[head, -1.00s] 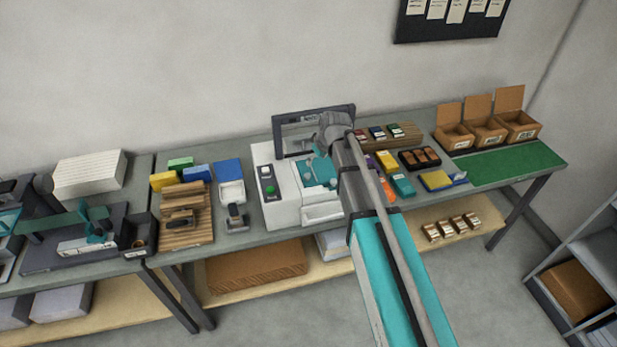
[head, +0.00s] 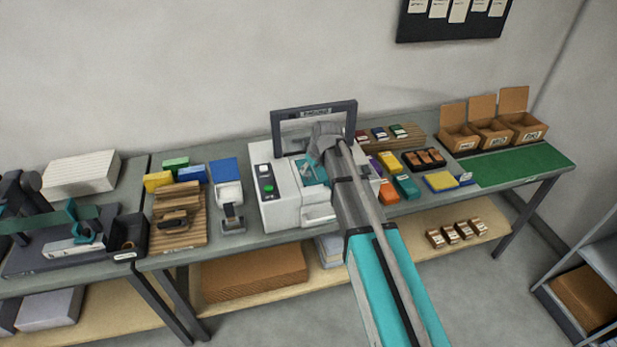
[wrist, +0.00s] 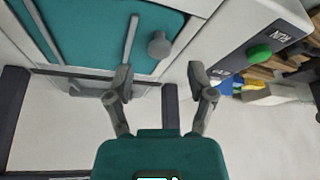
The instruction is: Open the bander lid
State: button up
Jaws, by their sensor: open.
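The bander (head: 287,205) is a white machine on the middle table, with a dark rectangular frame (head: 350,118) upright at its back. A teal panel (head: 313,172) lies on its top. The wrist view shows the panel (wrist: 70,40) with a grey bar and a round grey knob (wrist: 159,46). I cannot tell whether the frame or the panel is the lid. My gripper (wrist: 161,76) is open and empty, its fingertips apart, just below the knob in the picture and not around it. In the head view my arm hides part of the bander's right side and the fingertips.
A control strip with a green button (wrist: 260,54) runs along the bander. Wooden blocks (head: 178,218) and a small stapler-like tool (head: 232,215) stand left. Coloured packs (head: 405,187) and brown open boxes (head: 490,132) stand right. A green mat (head: 525,163) is bare.

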aim_at(308, 173)
jog(key=shift+b+x, duration=1.1)
jog(key=shift+x, duration=0.4)
grip_shut()
